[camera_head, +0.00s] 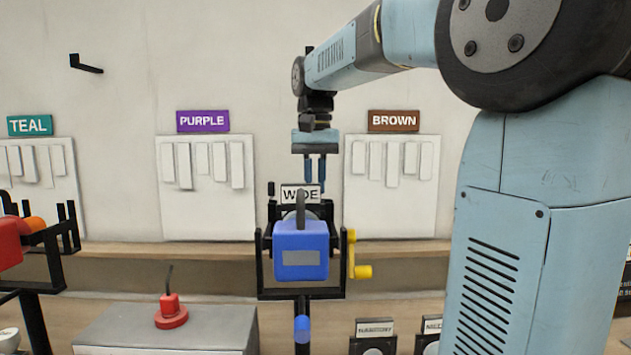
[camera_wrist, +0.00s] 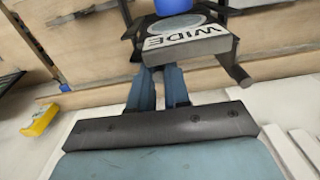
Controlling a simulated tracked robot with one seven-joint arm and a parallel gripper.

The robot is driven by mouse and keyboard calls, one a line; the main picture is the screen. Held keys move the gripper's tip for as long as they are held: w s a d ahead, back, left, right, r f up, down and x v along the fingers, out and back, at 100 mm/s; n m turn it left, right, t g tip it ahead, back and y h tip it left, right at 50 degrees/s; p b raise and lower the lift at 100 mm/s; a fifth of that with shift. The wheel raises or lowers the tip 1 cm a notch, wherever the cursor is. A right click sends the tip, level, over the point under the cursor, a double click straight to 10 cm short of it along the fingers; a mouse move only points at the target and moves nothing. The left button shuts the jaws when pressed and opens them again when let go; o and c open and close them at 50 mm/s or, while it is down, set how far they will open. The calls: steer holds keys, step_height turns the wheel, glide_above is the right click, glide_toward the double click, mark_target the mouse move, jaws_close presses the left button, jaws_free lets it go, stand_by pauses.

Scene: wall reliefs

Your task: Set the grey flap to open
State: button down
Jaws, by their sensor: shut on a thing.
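My gripper (camera_head: 315,181) points down at the black frame (camera_head: 340,270) in the middle. Its two blue fingers are a small gap apart and end at the white WIDE sign (camera_head: 301,194). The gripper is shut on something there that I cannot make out. A blue block (camera_head: 301,240) with a grey rectangle (camera_head: 300,258) on its front sits in the frame below. I cannot tell any part apart as the grey flap.
A yellow crank (camera_head: 359,270) sticks out right of the frame. A red fixture (camera_head: 171,313) stands on a grey box (camera_head: 170,328) at the lower left. White panels (camera_head: 206,200) hang under the PURPLE and BROWN signs. A red part (camera_head: 10,243) in another black frame is at far left.

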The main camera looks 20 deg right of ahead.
steer(key=shift+w+d+m, duration=0.3)
steer(key=shift+d+m, duration=0.4)
steer(key=shift+m, duration=1.95)
steer(key=shift+w+d+m, duration=0.25)
steer(key=shift+d+m, duration=0.45)
steer(key=shift+m, duration=1.9)
steer(key=shift+w+d+m, duration=0.3)
steer(key=shift+d+m, duration=0.4)
steer(key=shift+m, duration=1.95)
steer(key=c, duration=1.1)
jaws_free()
step_height(320, 180, up, 14)
steer(key=shift+f, duration=0.15)
